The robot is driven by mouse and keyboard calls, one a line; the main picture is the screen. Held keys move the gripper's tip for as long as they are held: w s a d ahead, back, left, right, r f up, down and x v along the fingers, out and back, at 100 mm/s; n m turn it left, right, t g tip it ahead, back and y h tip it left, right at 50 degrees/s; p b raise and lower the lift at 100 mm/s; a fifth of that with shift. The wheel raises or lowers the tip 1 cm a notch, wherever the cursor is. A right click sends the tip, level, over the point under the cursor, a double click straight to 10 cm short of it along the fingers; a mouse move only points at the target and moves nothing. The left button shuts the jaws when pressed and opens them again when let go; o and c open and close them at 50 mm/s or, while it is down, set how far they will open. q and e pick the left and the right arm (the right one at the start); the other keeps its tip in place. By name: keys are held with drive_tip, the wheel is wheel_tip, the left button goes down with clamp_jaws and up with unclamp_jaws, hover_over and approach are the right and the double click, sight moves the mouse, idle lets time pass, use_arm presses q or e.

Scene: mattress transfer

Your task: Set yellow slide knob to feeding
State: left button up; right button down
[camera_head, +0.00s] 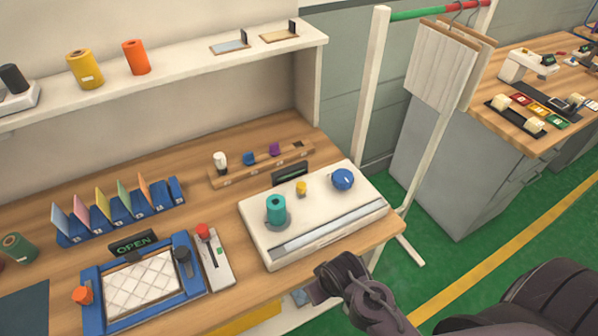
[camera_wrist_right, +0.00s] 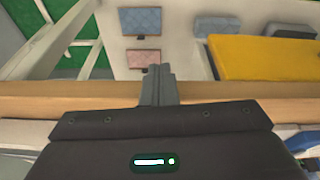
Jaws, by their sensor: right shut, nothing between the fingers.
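A small yellow knob (camera_head: 300,188) stands on top of a white machine (camera_head: 345,212) on the wooden workbench, between a teal cylinder knob (camera_head: 276,209) and a blue round knob (camera_head: 343,179). Whether it sits in a slot, and any label for feeding, is too small to tell. My right gripper (camera_head: 316,292) is at the bench's front edge, in front of and apart from the white machine. In the right wrist view its fingers (camera_wrist_right: 157,82) are together and empty, pointing past the wooden edge. My left gripper is not in view.
A blue-framed tray (camera_head: 95,297) with a quilted white pad and a red-knobbed lever plate (camera_head: 220,265) lie left of the machine. A white rack (camera_head: 369,90) stands to the right. Below the bench edge are a yellow block (camera_wrist_right: 262,58) and small mattresses (camera_wrist_right: 140,22).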

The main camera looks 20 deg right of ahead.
wheel_tip(320, 180, up, 16)
drive_tip(key=w+a+t+p, duration=0.1)
drive_tip(key=w+p, duration=0.1)
drive_tip(key=p, duration=0.2)
drive_tip(key=w+a+n+t+y, duration=0.1)
drive_tip(key=w+a, duration=0.3)
drive_tip(key=w, duration=0.3)
drive_tip(key=w+a+t+y, duration=0.1)
drive_tip(key=w+a+t, duration=0.1)
drive_tip(key=w+a, duration=0.35)
drive_tip(key=shift+m+g+h, duration=0.4)
drive_tip(key=shift+g, duration=0.2)
drive_tip(key=w+d, duration=0.1)
drive_tip(key=w, duration=0.1)
drive_tip(key=w+d, duration=0.2)
drive_tip(key=w+d+r, duration=0.1)
drive_tip(key=w, duration=0.1)
drive_tip(key=shift+w+d, duration=0.1)
drive_tip(key=shift+d, duration=0.3)
drive_tip(key=w+d+r+m+g+h, duration=0.1)
drive_tip(key=d, duration=0.4)
drive_tip(key=w+d+r+m+g, duration=0.1)
drive_tip(key=w+d+r+m, duration=0.1)
drive_tip(key=d, duration=0.3)
drive_tip(key=shift+d+m+h+p, duration=0.3)
drive_tip(key=shift+h, duration=0.1)
drive_tip(key=shift+f, duration=0.1)
